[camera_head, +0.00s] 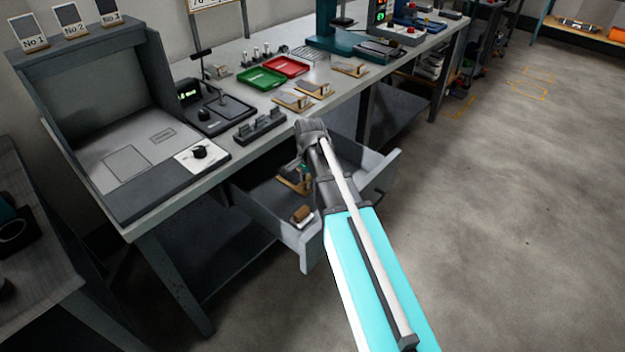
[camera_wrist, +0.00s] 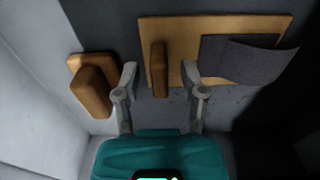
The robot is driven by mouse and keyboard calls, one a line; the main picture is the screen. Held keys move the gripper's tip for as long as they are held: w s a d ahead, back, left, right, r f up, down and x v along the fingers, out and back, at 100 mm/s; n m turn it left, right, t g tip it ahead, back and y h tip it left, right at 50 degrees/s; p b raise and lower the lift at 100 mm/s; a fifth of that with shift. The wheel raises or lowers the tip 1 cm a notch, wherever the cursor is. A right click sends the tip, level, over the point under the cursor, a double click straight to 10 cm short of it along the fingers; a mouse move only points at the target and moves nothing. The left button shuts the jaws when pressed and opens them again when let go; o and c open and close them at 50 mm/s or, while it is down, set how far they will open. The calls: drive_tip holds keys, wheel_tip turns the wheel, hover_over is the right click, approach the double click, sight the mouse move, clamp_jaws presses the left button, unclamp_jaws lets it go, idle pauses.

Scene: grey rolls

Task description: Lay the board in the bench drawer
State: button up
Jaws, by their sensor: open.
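A light wooden board (camera_wrist: 215,28) with an upright brown grip (camera_wrist: 158,70) and a curled dark grey sheet (camera_wrist: 248,58) is inside the open bench drawer (camera_head: 367,171). It appears to lie flat on the drawer floor. The board also shows partly in the head view (camera_head: 289,183), beside my arm. My gripper (camera_wrist: 160,88) is open, with one finger on each side of the grip and gaps between. In the head view it reaches down into the drawer, mostly hidden by my arm.
A brown wooden block (camera_wrist: 92,84) lies in the drawer left of the board, close to the drawer wall. On the bench top (camera_head: 225,150) stand similar boards (camera_head: 291,101), a green tray (camera_head: 260,78) and a red tray (camera_head: 285,66). The floor at right is clear.

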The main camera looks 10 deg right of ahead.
drive_tip(key=shift+r, duration=0.15)
wheel_tip(320, 180, up, 12)
drive_tip(key=p, duration=1.2)
idle(0.5)
drive_tip(key=s+d+n, duration=0.1)
drive_tip(key=s+n, duration=0.9)
drive_tip(key=s, duration=0.6)
drive_tip(key=shift+n, duration=0.4)
